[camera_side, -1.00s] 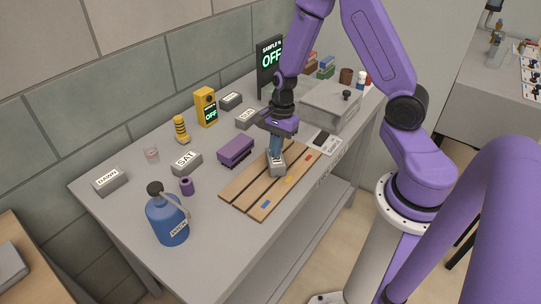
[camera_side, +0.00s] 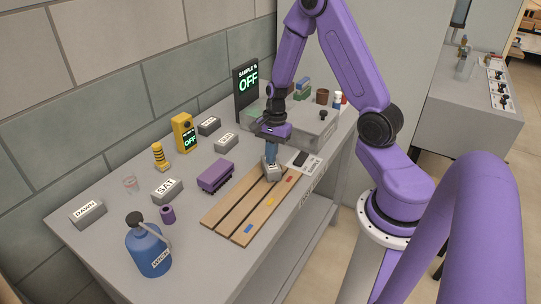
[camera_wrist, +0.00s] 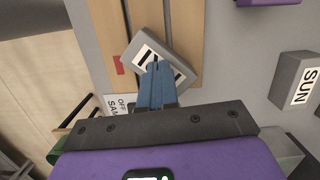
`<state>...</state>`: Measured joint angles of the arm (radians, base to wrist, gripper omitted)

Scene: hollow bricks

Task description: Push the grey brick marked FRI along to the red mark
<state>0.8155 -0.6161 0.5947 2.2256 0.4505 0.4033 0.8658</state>
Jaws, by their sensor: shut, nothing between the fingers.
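The grey brick (camera_side: 270,174) lies on the far end of the slatted wooden board (camera_side: 238,212). In the wrist view the brick (camera_wrist: 138,47) sits askew to the slats, its white label partly hidden by my fingers. The red mark (camera_side: 290,179) is on the board's right slat.
A purple block (camera_side: 216,176) stands left of the board. A brick marked SAT (camera_side: 167,191), a purple ring (camera_side: 168,215) and a blue jug (camera_side: 147,252) are farther left. A grey box with a knob (camera_side: 313,131) and a white card (camera_side: 304,161) lie beyond the board's far end.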

